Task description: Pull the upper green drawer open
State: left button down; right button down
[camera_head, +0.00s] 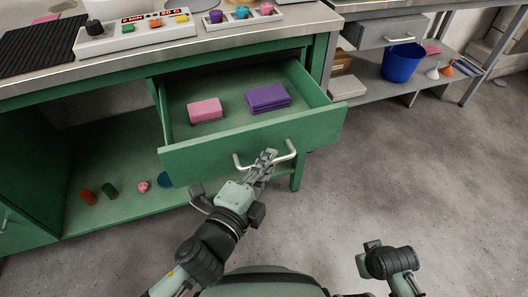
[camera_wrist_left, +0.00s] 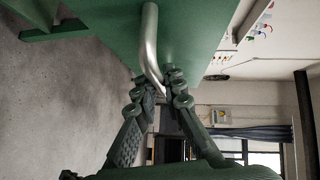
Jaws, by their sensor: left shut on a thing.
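In the left wrist view, the fingers (camera_wrist_left: 162,90) close around the handle bar (camera_wrist_left: 150,45) beside the green drawer front (camera_wrist_left: 190,30). My right arm shows at the lower right, and its fingertips are not clearly visible.
Below the drawer is an open green shelf (camera_head: 125,200) with several small items. A blue bucket (camera_head: 403,63) stands on a shelf at the right. The grey floor (camera_head: 420,160) at right is clear.

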pick_arm(q)
jog(key=shift+s+d, duration=0.15)
jog(key=shift+s, duration=0.25)
jog(key=c, duration=1.6)
grip_release()
jog(key=v, duration=1.2)
jog(key=shift+f, duration=0.1)
